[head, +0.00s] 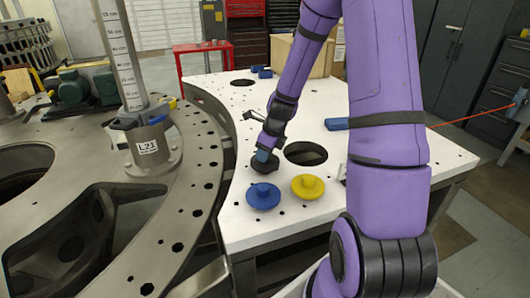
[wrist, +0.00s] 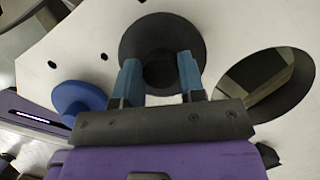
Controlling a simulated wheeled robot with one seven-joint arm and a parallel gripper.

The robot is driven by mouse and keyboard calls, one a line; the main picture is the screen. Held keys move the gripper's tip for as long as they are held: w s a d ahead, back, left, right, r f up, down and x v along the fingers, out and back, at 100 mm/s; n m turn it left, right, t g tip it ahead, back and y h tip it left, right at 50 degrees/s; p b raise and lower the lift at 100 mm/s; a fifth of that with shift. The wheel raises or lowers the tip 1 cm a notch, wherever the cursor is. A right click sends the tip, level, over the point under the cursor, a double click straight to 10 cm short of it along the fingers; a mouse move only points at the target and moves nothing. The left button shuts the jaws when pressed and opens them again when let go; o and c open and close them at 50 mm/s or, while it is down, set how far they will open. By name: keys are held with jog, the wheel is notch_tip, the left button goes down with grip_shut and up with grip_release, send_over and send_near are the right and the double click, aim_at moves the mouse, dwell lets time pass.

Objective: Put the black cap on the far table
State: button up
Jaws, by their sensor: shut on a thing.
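The black cap (wrist: 163,38) is a round disc with a raised knob, seen in the wrist view between my gripper's blue fingers. My gripper (wrist: 160,80) is shut on its knob. In the head view the cap (head: 264,166) is at or just above the white table (head: 240,228), left of the large round hole; I cannot tell whether it touches the surface. My gripper (head: 264,155) comes down on it from above. Which table counts as the far table is not clear from these views.
A blue cap (head: 263,196) and a yellow cap (head: 308,187) sit just in front on the white table. A large hole (head: 306,153) lies to the right. A metal ring structure (head: 190,190) borders the table's left side. A red table (head: 220,47) stands at the back.

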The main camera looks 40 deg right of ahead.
aim_at(274, 163)
jog(key=shift+f, duration=0.15)
jog(key=o, duration=1)
jog(key=s+a+r+n, duration=0.2)
jog(key=s+r+n, duration=0.15)
jog(key=r, duration=0.65)
jog(key=s+a+r+n, duration=0.2)
jog(key=s+r+n, duration=0.15)
jog(key=r, duration=0.55)
jog(key=s+a+r+n+t, duration=0.1)
jog(key=s+a+r+n, duration=0.3)
jog(key=s+n, duration=0.5)
jog(key=s+a+r+n+t+h, duration=0.1)
jog(key=s+a+r+n, duration=0.4)
jog(key=s+n, duration=0.5)
jog(key=r+n, duration=0.1)
jog(key=n, duration=0.3)
jog(key=shift+a+r+h, duration=0.15)
jog(key=shift+r+h, duration=0.15)
